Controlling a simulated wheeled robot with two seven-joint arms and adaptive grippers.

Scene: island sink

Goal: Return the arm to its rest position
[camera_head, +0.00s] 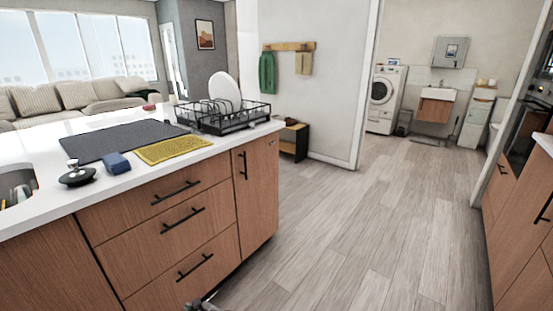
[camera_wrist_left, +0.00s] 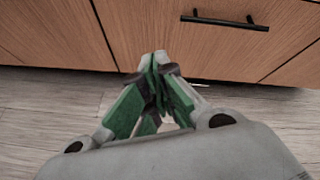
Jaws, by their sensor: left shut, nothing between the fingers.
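My left gripper (camera_wrist_left: 156,62) fills the middle of the left wrist view. Its green-padded fingers are shut with nothing between them. It hangs low over the floor, in front of the wooden drawer fronts (camera_wrist_left: 200,50) of the island. A black bar handle (camera_wrist_left: 225,21) is beyond it to the right, apart from the fingers. In the head view only a small grey part of my own arm or gripper shows at the bottom edge, beside the island's lowest drawer. My right gripper is in neither view.
The white island counter (camera_head: 60,215) holds a dish rack (camera_head: 225,117) with a white plate (camera_head: 225,90), a dark mat (camera_head: 125,139), a yellow cloth (camera_head: 174,149), a blue sponge (camera_head: 117,163) and a black stopper (camera_head: 77,177). The wood floor (camera_head: 350,220) to the right is clear.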

